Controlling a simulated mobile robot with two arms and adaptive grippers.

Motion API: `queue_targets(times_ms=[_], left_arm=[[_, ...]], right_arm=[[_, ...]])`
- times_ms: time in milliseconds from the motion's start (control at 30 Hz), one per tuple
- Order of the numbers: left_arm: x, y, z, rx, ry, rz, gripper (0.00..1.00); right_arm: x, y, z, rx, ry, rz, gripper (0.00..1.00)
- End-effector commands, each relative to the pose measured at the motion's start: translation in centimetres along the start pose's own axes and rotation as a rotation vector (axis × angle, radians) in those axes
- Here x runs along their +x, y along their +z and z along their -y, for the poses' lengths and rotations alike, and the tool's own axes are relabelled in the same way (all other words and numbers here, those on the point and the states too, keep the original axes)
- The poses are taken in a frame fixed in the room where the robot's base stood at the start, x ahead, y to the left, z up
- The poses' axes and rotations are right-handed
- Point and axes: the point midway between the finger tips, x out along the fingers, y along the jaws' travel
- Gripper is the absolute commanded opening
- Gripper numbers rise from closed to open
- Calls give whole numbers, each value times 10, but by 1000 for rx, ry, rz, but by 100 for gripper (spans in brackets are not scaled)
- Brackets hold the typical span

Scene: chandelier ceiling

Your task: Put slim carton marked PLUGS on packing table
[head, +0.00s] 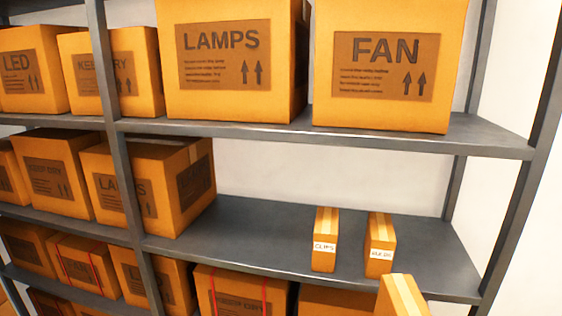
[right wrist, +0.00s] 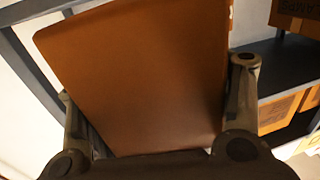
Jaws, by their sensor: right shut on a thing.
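My right gripper (right wrist: 155,82) is shut on a plain brown carton (right wrist: 135,65) in the right wrist view, with one finger on each side of it. The top of a slim carton (head: 402,297), which looks like the same one, shows at the bottom edge of the head view, in front of the shelf. No label on it is visible, so I cannot read PLUGS. The packing table is not in view. My left gripper is not in view.
A grey shelf rack (head: 270,235) fills the head view. Large LAMPS (head: 230,85) and FAN (head: 385,100) boxes stand above. A rack post (head: 530,160) rises at right.

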Motion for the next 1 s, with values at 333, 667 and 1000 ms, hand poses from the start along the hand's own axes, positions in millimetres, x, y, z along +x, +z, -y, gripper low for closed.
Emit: queue_targets(times_ms=[333, 667, 1000], left_arm=[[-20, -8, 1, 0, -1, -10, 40], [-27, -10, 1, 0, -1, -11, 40], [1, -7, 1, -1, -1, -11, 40]], right_arm=[[-88, -23, 42, 2, -44, 0, 28], [-128, -44, 55, 0, -42, -5, 28], [-131, -18, 56, -1, -42, -5, 28]])
